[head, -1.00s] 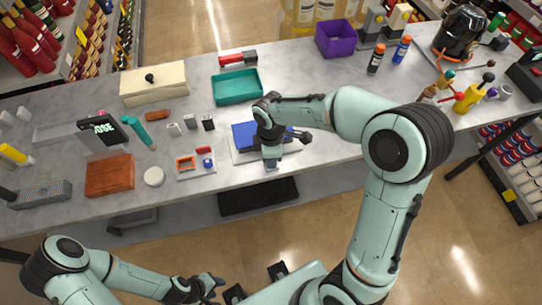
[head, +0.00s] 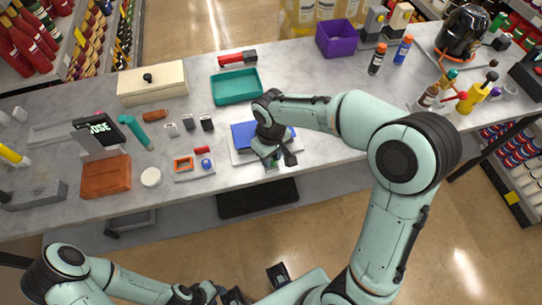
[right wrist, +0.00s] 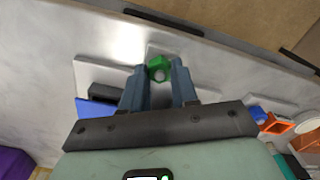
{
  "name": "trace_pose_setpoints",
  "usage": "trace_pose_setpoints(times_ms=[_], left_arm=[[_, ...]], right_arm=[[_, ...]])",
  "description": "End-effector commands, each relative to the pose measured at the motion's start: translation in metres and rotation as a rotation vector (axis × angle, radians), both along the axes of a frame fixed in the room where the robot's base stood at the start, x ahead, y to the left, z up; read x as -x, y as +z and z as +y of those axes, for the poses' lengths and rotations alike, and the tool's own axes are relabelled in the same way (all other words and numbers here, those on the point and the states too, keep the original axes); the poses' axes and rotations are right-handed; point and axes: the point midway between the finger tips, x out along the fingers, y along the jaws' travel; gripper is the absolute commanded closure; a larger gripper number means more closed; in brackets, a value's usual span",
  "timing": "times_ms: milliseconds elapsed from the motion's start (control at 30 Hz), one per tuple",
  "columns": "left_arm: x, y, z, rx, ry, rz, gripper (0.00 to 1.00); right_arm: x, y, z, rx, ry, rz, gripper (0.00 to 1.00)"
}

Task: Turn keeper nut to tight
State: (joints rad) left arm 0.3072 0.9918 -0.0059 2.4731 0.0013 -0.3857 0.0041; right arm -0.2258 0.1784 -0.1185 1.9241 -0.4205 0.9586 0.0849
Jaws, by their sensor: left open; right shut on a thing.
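The keeper nut is a green hexagonal nut (right wrist: 159,68) with a pale round centre, between the fingertips of my right gripper (right wrist: 158,77) in the right wrist view. My right gripper (head: 271,160) is shut on it at the front of the pump assembly, a blue block (head: 241,134) on a pale plate (head: 286,149). In the head view the gripper hides most of the nut. My left gripper (head: 212,291) is open and empty, low in front of the table.
A small tray with orange and blue parts (head: 186,172) lies left of the pump. A teal tray (head: 236,88) and a cream box (head: 150,85) stand behind. Small blocks and a brown box (head: 105,176) are further left. The table's front edge is close to the pump.

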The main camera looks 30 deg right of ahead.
Motion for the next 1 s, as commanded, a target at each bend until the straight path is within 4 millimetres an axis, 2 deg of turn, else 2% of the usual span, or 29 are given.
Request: trace_pose_setpoints(times_ms=[400,967,1000], left_arm=[[0.0019,-0.0042,0.0000,0.000,0.000,0.002,0.57],[0.0021,-0.0045,0.0000,0.000,0.000,0.002,0.57],[0.0021,-0.0045,0.0000,0.000,0.000,0.002,0.57]], right_arm=[[-0.0007,0.0009,-0.0001,-0.001,-0.191,-0.003,1.00],[-0.0008,0.0011,-0.0002,-0.001,-0.220,-0.003,1.00],[-0.0008,0.0011,-0.0002,-0.001,-0.219,-0.003,0.62]])
